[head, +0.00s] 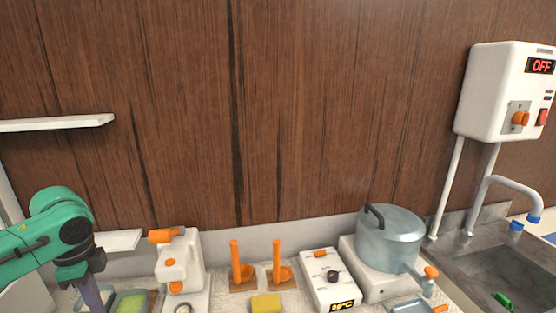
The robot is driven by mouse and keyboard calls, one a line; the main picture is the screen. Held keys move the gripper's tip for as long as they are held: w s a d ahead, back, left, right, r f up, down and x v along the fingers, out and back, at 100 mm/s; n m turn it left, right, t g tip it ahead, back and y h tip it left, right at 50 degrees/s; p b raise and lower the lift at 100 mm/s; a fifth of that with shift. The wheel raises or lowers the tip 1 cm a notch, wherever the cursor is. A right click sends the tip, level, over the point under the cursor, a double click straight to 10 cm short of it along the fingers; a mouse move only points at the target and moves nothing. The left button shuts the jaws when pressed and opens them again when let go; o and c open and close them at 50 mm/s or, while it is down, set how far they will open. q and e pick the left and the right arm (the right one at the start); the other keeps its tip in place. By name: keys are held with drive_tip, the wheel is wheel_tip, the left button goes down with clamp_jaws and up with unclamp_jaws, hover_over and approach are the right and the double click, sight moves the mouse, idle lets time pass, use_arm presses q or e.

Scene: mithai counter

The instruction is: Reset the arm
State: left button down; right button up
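My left arm comes in from the left as green links. Its dark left gripper (90,290) hangs down at the lower left, beside a green-yellow item (131,301) at the bottom edge. A purple-grey piece shows below the gripper's dark mount. The frame's bottom edge cuts it off, so I cannot tell whether the fingers are open, shut or holding something. My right arm and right gripper are not in view.
On the counter stand a white machine with orange parts (180,262), two orange upright handles (236,262), a yellow block (266,303), a white control box (330,278) and a steel pot (388,240). A sink (500,274) is right. A white shelf (60,123) juts out at left.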

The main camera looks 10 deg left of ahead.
use_arm(q)
drive_tip(key=s+d+f+n, duration=0.2)
drive_tip(key=s+f, duration=0.1)
drive_tip(key=f, duration=0.6)
drive_tip(key=s+d+f+n, duration=0.1)
drive_tip(key=s+d+f, duration=0.15)
drive_tip(key=f, duration=0.65)
drive_tip(key=s+d+f+n+t, duration=0.1)
drive_tip(key=s+d+n+t, duration=0.1)
drive_tip(key=d+n, duration=0.3)
drive_tip(key=s+d+f+n+t, duration=0.2)
drive_tip(key=d, duration=0.6)
wheel_tip(320, 180, down, 29)
drive_tip(key=s+g+b, duration=0.2)
drive_tip(key=b, duration=0.5)
drive_tip(key=s+a+f+b, duration=0.1)
drive_tip(key=s+f+b, duration=0.1)
drive_tip(key=s+f, duration=0.6)
drive_tip(key=s+a+f+b, duration=0.2)
drive_tip(key=s+f, duration=0.6)
drive_tip(key=f, duration=0.3)
drive_tip(key=shift+s+a+f+g+b, duration=0.2)
drive_tip(key=shift+s+a+g+b, duration=0.1)
drive_tip(key=shift+g+b, duration=0.1)
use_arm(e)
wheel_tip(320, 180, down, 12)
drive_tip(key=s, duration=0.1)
